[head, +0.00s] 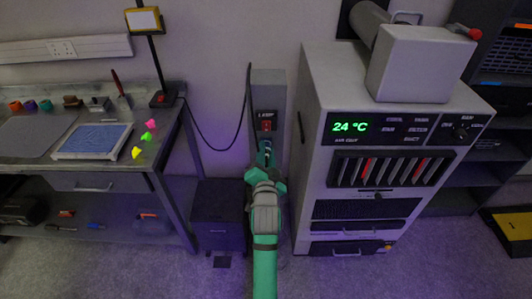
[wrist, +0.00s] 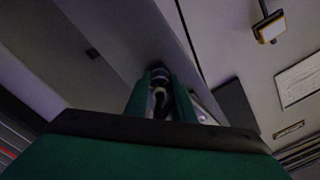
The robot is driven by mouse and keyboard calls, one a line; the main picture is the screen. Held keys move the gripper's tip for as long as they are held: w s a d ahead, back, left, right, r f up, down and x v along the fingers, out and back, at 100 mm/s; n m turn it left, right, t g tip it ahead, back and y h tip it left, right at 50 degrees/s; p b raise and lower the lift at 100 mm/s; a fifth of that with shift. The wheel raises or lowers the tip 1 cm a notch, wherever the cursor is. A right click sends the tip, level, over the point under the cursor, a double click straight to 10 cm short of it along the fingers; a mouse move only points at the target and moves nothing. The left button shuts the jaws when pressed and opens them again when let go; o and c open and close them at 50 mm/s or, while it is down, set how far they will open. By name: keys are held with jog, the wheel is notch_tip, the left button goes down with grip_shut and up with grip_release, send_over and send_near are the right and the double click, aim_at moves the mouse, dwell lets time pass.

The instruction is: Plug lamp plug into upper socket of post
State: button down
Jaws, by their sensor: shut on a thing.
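The grey post (head: 268,80) stands between the bench and the large cabinet. A small dark label and a red part (head: 266,125) show on its front; I cannot make out the sockets. My gripper (head: 265,150) is at the post's front, just below the red part. In the wrist view, the green fingers are shut on the lamp plug (wrist: 160,88), which is small, dark and pale. The post's face is close beyond the fingertips. The fingers hide much of the plug, and I cannot tell whether it touches a socket. The desk lamp (head: 143,20) also shows in the wrist view (wrist: 268,26).
A black cable (head: 215,148) sags from the lamp base (head: 163,99) and rises along the post's left edge. The cabinet (head: 340,180) stands close on the right. The bench (head: 170,140) is on the left, with a dark box (head: 217,215) beside it.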

jog(key=shift+m, duration=1.4)
jog(key=shift+r, duration=0.1)
jog(key=shift+w+m, duration=0.1)
jog(key=shift+m, duration=1.1)
jog(key=shift+m, duration=0.4)
jog(key=shift+w+r+m, duration=0.1)
jog(key=shift+m, duration=1.1)
